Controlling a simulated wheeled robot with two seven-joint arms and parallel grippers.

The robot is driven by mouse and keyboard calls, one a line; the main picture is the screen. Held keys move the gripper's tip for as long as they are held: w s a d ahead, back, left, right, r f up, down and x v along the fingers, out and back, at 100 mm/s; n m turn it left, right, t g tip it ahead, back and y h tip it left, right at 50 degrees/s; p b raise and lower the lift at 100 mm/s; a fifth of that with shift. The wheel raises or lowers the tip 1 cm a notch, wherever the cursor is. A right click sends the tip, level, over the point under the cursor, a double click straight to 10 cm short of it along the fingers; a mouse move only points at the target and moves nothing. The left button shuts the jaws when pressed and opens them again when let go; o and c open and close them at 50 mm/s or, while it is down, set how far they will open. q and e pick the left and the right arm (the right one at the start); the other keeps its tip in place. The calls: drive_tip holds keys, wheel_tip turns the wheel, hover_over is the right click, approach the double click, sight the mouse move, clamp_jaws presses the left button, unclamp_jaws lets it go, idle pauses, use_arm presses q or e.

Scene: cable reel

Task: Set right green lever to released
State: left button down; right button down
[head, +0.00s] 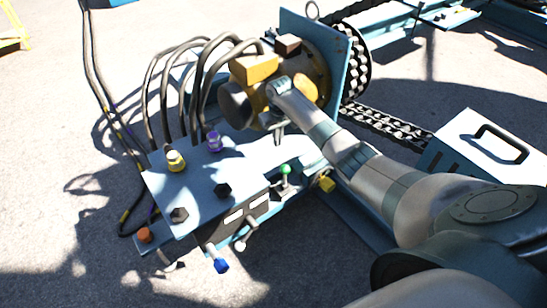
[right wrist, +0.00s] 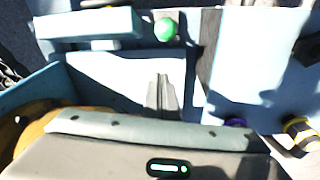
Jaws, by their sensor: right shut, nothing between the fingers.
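The green lever (head: 285,170) is a short lever with a round green knob, at the right end of the lever row on the blue-grey valve block. Its knob also shows in the right wrist view (right wrist: 166,29), top centre. My right gripper (head: 279,132) reaches in from the right and points down behind the green lever. In the right wrist view its fingers (right wrist: 162,92) are together and empty, apart in the picture from the green knob. Whether the lever is engaged or released is hard to tell. My left gripper is not in view.
A blue-tipped lever (head: 220,265) and a pale-knobbed lever (head: 241,245) stand left of the green one. Yellow (head: 175,161) and purple (head: 214,141) fittings top the block (head: 195,185). Black hoses, a yellow motor (head: 254,69) and a blue plate (head: 312,50) crowd the back.

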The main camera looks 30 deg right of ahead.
sight(285, 177)
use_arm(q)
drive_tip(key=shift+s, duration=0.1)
use_arm(e)
drive_tip(key=shift+r, duration=0.15)
